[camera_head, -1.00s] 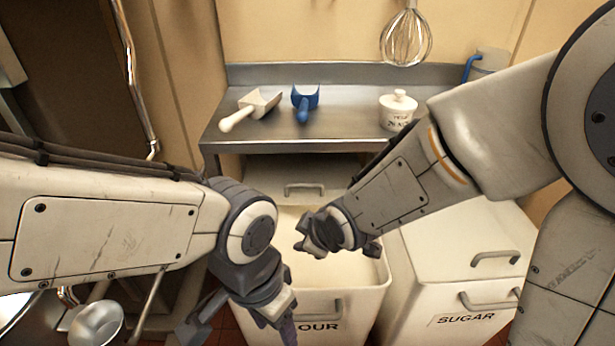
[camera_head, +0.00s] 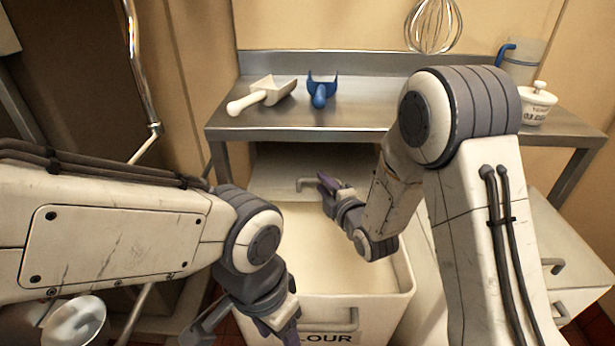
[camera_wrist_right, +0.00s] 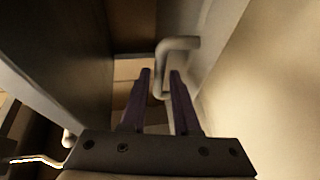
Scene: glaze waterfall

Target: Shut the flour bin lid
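The white flour bin (camera_head: 402,285) stands open below the steel table, its pale flour (camera_head: 320,255) exposed. Its lid (camera_head: 275,165) is raised at the back of the bin, with a grey handle (camera_head: 304,184) on its face. My right gripper (camera_head: 326,184) is over the bin, close to this handle. In the right wrist view the handle (camera_wrist_right: 180,44) shows at the tips of two parted fingers (camera_wrist_right: 160,75); contact cannot be told. My left gripper (camera_head: 243,332) is open and empty at the bin's front left, partly cut off by the picture's edge.
A second white bin (camera_head: 575,255) stands right of the flour bin, partly behind my right arm. A whisk (camera_head: 433,28) hangs above.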

